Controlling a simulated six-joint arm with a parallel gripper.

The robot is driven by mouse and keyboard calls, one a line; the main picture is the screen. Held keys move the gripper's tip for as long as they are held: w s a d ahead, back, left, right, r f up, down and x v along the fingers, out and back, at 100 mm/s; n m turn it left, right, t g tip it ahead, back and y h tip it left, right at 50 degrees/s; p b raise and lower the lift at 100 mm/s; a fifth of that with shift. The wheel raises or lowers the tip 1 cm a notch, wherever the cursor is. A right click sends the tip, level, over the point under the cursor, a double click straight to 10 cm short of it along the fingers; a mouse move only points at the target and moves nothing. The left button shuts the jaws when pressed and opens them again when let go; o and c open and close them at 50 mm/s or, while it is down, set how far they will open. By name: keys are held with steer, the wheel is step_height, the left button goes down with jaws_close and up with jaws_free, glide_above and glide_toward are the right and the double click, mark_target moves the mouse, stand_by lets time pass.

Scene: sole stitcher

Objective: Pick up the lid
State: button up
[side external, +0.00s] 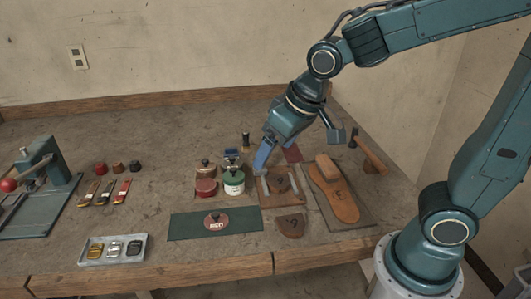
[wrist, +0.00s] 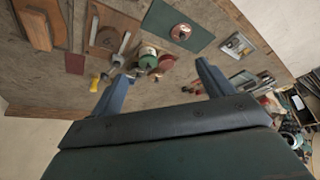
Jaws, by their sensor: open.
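A round reddish lid-like disc (side external: 217,222) with a dark knob and pale lettering lies on the dark green mat (side external: 185,228). It also shows in the wrist view (wrist: 181,32). A brown knobbed round piece (side external: 206,167), perhaps another lid, sits behind the red pot (side external: 206,189). The green and white jar (side external: 233,183) stands beside the pot. My gripper (side external: 262,162) is over the table behind and right of the jar, pointing down. In the wrist view my gripper (wrist: 160,82) has its fingers wide apart, with nothing between them.
A wooden board (side external: 268,201) with a dark disc lies right of the jar. A shoe sole (side external: 335,198) with a brush and a hammer (side external: 370,153) are further right. A metal tray (side external: 90,257) is front left; a press (side external: 42,175) stands far left. Bare table lies left of the mat.

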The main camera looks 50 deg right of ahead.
steer(key=w+a+f, duration=0.6)
steer(key=w+f, duration=0.1)
steer(key=f, duration=0.1)
steer(key=shift+w+a, duration=0.2)
steer(key=shift+a, duration=0.2)
steer(key=shift+f, duration=0.1)
glide_above(217, 215)
steer(key=s, duration=0.2)
steer(key=shift+s+a+f, duration=0.1)
steer(key=shift+a+f, duration=0.05)
steer(key=shift+f, duration=3.8)
steer(key=shift+x, duration=2.6)
steer(key=shift+s, duration=0.1)
steer(key=shift+c, duration=0.2)
steer(key=c, duration=1.3)
